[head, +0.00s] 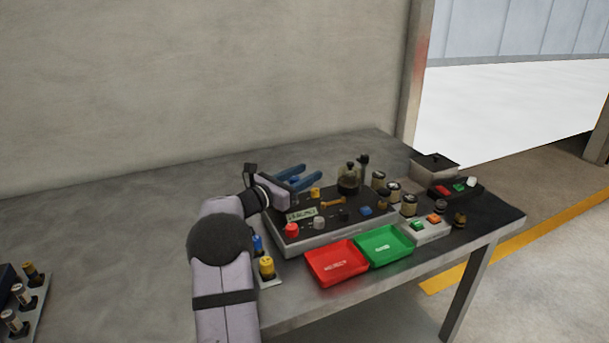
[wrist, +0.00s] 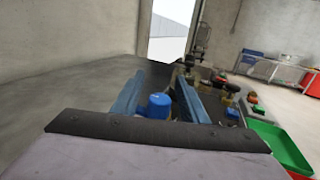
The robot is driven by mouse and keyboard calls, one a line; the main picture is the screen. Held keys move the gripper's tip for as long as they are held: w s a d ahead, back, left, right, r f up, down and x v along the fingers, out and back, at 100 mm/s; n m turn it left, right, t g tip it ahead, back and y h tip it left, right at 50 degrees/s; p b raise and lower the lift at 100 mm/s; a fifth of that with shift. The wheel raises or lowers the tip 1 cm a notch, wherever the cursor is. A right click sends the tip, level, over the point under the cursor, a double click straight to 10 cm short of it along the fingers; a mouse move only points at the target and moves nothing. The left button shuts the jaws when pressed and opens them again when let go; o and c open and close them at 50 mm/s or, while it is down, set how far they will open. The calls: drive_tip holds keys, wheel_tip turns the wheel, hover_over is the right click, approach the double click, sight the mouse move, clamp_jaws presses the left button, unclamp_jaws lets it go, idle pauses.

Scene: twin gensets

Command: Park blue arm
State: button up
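My gripper (head: 306,176) is over the back left of a dark control panel (head: 300,239), its two blue fingers apart. In the head view a small blue top (head: 294,182) shows just below the fingers, partly hidden. A yellow knob (head: 315,192) and an orange-yellow lever (head: 333,202) are on the panel to the right of it.
A red tray (head: 336,262) and a green tray (head: 383,246) lie in front of the panel. Blue-topped and yellow-topped pegs (head: 266,267) stand beside my arm.

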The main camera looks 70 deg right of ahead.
sight(291, 181)
drive_tip(key=shift+a, duration=0.1)
drive_tip(key=b+v, duration=0.1)
drive_tip(key=v, duration=0.6)
drive_tip(key=shift+b, duration=0.35)
drive_tip(key=shift+w+a, duration=0.1)
